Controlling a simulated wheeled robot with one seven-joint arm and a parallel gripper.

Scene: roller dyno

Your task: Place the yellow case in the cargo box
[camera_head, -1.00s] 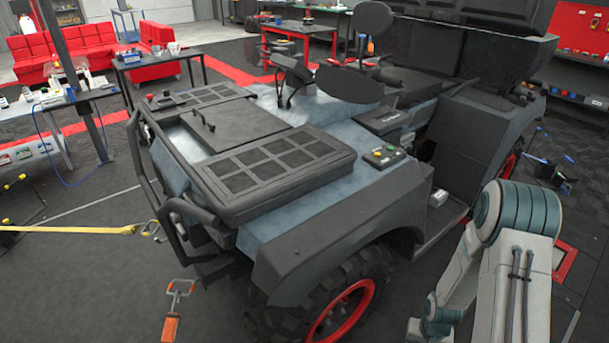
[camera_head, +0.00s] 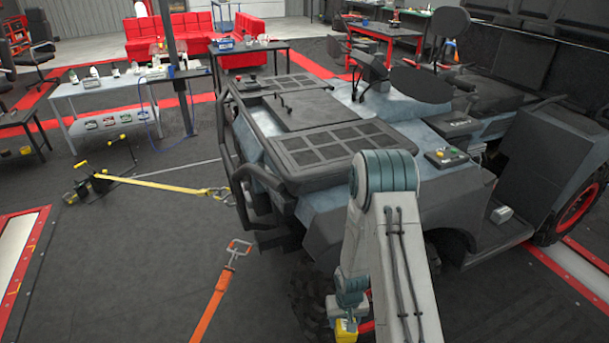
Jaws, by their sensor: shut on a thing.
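The yellow case (camera_head: 345,333) shows as a small yellow block at the bottom edge, partly cut off by the frame. My gripper (camera_head: 348,317) is just above it, at the low end of my arm, and is shut on it. The fingers are small and partly hidden. The case hangs in front of the vehicle's front wheel. I cannot tell which thing in view is the cargo box.
A grey-black off-road vehicle (camera_head: 335,147) fills the middle and right, close behind my arm. An orange strap (camera_head: 212,303) and a yellow strap (camera_head: 165,186) stretch across the floor. A work table (camera_head: 104,88) stands at left. Dark floor between the straps is open.

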